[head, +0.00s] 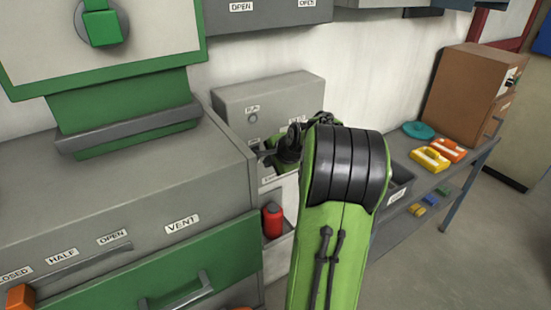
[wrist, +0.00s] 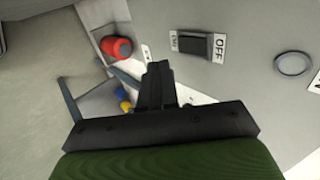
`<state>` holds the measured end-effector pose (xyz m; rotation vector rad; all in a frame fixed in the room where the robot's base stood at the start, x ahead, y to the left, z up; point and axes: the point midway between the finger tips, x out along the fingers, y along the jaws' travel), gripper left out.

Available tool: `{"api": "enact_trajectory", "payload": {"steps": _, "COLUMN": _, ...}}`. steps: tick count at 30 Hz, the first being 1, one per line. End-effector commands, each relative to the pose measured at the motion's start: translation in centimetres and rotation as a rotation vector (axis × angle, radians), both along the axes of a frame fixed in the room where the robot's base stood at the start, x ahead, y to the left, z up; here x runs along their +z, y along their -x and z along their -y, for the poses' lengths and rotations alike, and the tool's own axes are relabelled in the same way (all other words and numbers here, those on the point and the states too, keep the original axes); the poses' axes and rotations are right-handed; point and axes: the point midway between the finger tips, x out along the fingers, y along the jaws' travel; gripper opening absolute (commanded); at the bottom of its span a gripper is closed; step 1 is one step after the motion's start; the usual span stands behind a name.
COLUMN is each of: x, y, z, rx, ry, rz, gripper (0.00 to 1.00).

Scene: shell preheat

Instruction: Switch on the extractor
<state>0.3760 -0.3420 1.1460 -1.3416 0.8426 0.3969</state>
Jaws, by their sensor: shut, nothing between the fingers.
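A grey box (head: 270,95) stands against the wall in the head view, with a round button or lamp (head: 253,117) under a small label; I take it for the extractor's control. In the wrist view its grey panel (wrist: 255,60) carries a black rocker switch (wrist: 200,45) between an OFF label (wrist: 218,47) and a smaller label (wrist: 174,41). A round grey disc (wrist: 293,64) sits right of it. My gripper (wrist: 158,70) is shut and empty, its tips below and left of the switch, apparently apart from it. In the head view my arm hides part of the box and most of the gripper.
A red cylinder (head: 272,222) stands in a low compartment below the box. The grey-green cabinet (head: 150,185) with a VENT label is close on the left. A dark bin (head: 397,182) and a shelf (head: 412,225) with coloured blocks lie right of my arm.

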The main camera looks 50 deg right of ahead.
Motion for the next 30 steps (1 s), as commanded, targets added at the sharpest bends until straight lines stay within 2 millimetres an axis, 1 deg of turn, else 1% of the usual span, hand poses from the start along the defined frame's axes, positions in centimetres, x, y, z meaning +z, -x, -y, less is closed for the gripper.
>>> {"api": "enact_trajectory", "payload": {"steps": 1, "x": -1.0, "y": -0.8, "z": 0.1, "rx": 0.004, "ry": -0.003, "rz": -0.001, "gripper": 0.0}}
{"api": "enact_trajectory", "payload": {"steps": 3, "x": -2.1, "y": -1.8, "z": 0.4, "rx": 0.003, "ry": -0.004, "rz": -0.001, "gripper": 0.0}}
{"api": "enact_trajectory", "payload": {"steps": 6, "x": -2.0, "y": -3.6, "z": 1.0, "rx": 0.004, "ry": 0.0, "rz": 0.002, "gripper": 0.0}}
{"api": "enact_trajectory", "payload": {"steps": 10, "x": -2.1, "y": -5.0, "z": 1.6, "rx": 0.001, "ry": -0.001, "rz": 0.0, "gripper": 0.0}}
{"api": "enact_trajectory", "payload": {"steps": 14, "x": -2.2, "y": -5.4, "z": 1.7, "rx": 0.0, "ry": 0.0, "rz": 0.0, "gripper": 0.0}}
{"api": "enact_trajectory", "payload": {"steps": 21, "x": -2.2, "y": -5.4, "z": 1.7, "rx": 0.0, "ry": 0.0, "rz": 0.0, "gripper": 0.0}}
{"api": "enact_trajectory", "payload": {"steps": 24, "x": -2.4, "y": -5.9, "z": 1.8, "rx": 0.001, "ry": 0.0, "rz": 0.001, "gripper": 0.0}}
{"api": "enact_trajectory", "payload": {"steps": 30, "x": -2.4, "y": -5.8, "z": 1.8, "rx": 0.0, "ry": 0.001, "rz": 0.002, "gripper": 0.0}}
